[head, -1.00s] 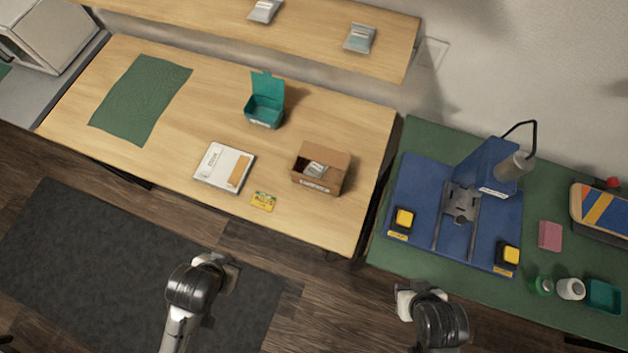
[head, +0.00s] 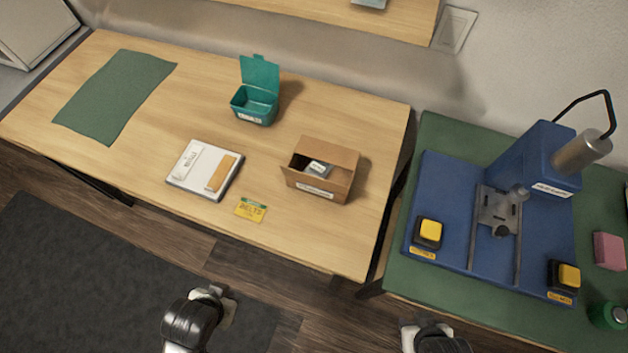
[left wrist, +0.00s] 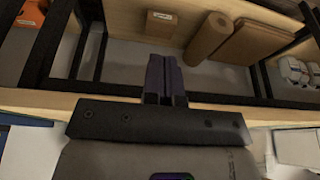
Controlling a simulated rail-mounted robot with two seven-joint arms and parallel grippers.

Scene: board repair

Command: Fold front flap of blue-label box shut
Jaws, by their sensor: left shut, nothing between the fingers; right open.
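A brown cardboard box (head: 322,170) stands toward the right end of the wooden table in the head view. Its top is open on the left part, and a small pale packet (head: 318,168) shows inside. A pale label (head: 314,190) is on its front; its colour is too small to be sure of. My left gripper (head: 228,302) is in front of the table, apart from the box. In the left wrist view its fingers (left wrist: 165,78) are shut and empty. My right gripper (head: 408,332) is at the bottom edge, partly cut off, open and away from the box.
A white case (head: 188,178), a yellow card (head: 250,209), an open teal box (head: 254,104) and a green mat (head: 115,97) share the wooden table. A blue press (head: 545,165) stands on the green bench to the right. The left wrist view shows cardboard (left wrist: 255,43) on a shelf.

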